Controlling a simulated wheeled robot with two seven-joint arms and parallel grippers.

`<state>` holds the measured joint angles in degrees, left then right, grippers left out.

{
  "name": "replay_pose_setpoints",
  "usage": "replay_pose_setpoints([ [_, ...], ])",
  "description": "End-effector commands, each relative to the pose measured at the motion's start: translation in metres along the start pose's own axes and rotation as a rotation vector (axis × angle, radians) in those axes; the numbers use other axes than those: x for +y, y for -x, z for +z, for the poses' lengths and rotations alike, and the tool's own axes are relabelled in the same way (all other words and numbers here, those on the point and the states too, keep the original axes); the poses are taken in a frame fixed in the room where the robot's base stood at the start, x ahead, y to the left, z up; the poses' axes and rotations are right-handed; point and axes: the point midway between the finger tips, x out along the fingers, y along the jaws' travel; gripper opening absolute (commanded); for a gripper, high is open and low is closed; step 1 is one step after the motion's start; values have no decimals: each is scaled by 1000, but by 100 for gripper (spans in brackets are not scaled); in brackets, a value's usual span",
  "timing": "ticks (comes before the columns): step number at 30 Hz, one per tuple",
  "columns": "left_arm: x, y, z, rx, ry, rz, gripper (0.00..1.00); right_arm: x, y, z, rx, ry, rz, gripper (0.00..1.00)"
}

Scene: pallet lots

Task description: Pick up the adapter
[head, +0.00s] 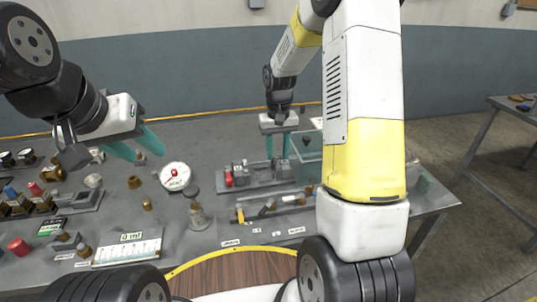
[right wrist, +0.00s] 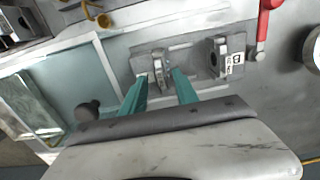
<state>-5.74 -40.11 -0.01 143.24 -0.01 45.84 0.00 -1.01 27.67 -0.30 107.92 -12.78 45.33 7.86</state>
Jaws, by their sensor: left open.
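My right gripper (head: 278,156) points down over a grey fixture plate (head: 262,189) at the middle of the bench. In the right wrist view its teal fingers (right wrist: 157,76) are apart, on either side of a small upright metal piece (right wrist: 158,66) on that plate. I see no clear grip on it. I cannot tell whether this piece is the adapter. Small brass fittings (head: 147,204) stand on the bench further left; I cannot tell whether one is the adapter. My left gripper (head: 137,146) is open and empty above the bench's left part.
A round white gauge (head: 174,177) lies on the bench. A second upright block (right wrist: 219,58) and a red-handled part (right wrist: 265,22) are near the right gripper. A clear-walled bin (head: 306,165) stands just right of it. Labelled trays and fittings crowd the left side.

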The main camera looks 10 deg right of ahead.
Motion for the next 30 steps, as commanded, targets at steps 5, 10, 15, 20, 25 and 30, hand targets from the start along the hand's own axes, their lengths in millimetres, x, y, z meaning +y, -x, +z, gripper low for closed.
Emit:
replay_pose_setpoints([
  [5,0,0,0,0,0,0,42,0,-18,0,0,0,0,36],
  [10,0,0,0,0,0,0,42,0,-19,0,2,0,-1,36],
  [15,0,0,0,0,0,0,42,0,-18,0,2,0,0,16],
  [20,0,0,0,0,0,0,42,0,-18,0,2,0,0,0],
  [25,0,0,0,0,0,0,42,0,-18,0,2,0,0,0],
  [30,0,0,0,0,0,0,42,0,-17,0,2,0,0,0],
])
